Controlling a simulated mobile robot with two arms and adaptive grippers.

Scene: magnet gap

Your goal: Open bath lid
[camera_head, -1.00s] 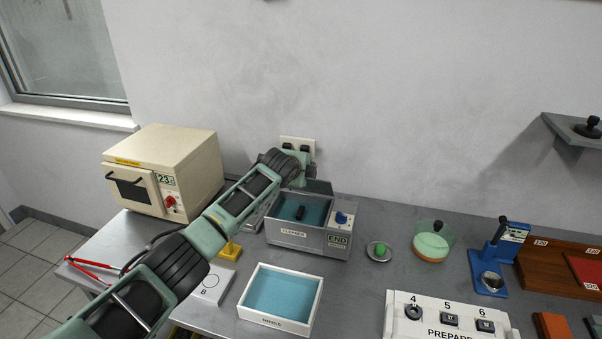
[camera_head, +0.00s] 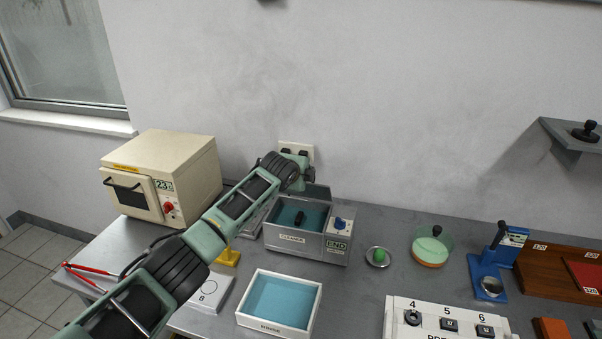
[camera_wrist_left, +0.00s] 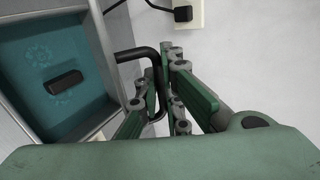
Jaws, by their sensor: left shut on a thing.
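The bath is the grey box labelled CLEANER (camera_head: 292,238), on the bench below the wall socket. Its top is uncovered, showing teal inside and a dark oblong piece (camera_head: 299,217); the piece also shows in the left wrist view (camera_wrist_left: 65,83). In the left wrist view my left gripper (camera_wrist_left: 163,90) is shut on the lid's bent black handle (camera_wrist_left: 138,53), beside the bath's rim. In the head view my wrist hides the fingers. My right gripper is not in view.
A cream oven (camera_head: 160,175) stands left of my arm. A white tray with teal inside (camera_head: 280,301) sits in front of the bath. The wall is close behind.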

